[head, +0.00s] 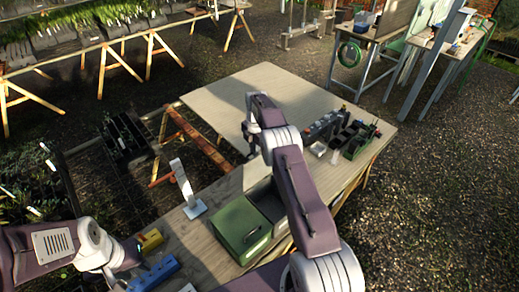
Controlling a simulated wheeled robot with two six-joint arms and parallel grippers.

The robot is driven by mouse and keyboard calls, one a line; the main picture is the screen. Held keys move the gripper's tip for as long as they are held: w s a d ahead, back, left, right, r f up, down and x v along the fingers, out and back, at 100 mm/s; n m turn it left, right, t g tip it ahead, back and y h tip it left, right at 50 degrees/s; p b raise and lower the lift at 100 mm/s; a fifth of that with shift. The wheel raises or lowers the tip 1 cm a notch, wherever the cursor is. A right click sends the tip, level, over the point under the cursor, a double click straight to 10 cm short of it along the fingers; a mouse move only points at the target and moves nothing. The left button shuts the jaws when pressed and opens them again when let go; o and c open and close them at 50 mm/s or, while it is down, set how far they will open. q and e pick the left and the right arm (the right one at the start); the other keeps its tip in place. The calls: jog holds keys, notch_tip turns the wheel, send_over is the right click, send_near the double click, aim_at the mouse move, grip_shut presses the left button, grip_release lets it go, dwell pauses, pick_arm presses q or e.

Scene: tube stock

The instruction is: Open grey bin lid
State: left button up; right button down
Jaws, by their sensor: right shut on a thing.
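My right gripper (249,152) is beyond the bins, over the bench's inner edge. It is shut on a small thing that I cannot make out. My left gripper (116,284) is at the bottom edge, left of the bins; its fingers are too cut off to judge.
A white upright plate on a foot (182,184) stands left of the bins. A yellow block (150,241) and a blue block (153,273) lie near my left arm. Dark and green trays (358,140) stand at the right. The bench's far part (235,95) is clear.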

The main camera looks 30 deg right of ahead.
jog(key=shift+f, duration=0.15)
jog(key=shift+d, duration=0.1)
jog(key=c, duration=1.5)
grip_release()
jog(key=shift+w+d, duration=0.1)
jog(key=shift+d, duration=0.1)
notch_tip(320, 180, up, 3)
jog(key=shift+r+b, duration=0.1)
jog(key=shift+b, duration=0.45)
jog(key=r, duration=0.4)
jog(key=r+p, duration=0.1)
jog(key=shift+s+d+r, duration=0.1)
jog(key=shift+s+r, duration=0.15)
jog(key=shift+r, duration=0.15)
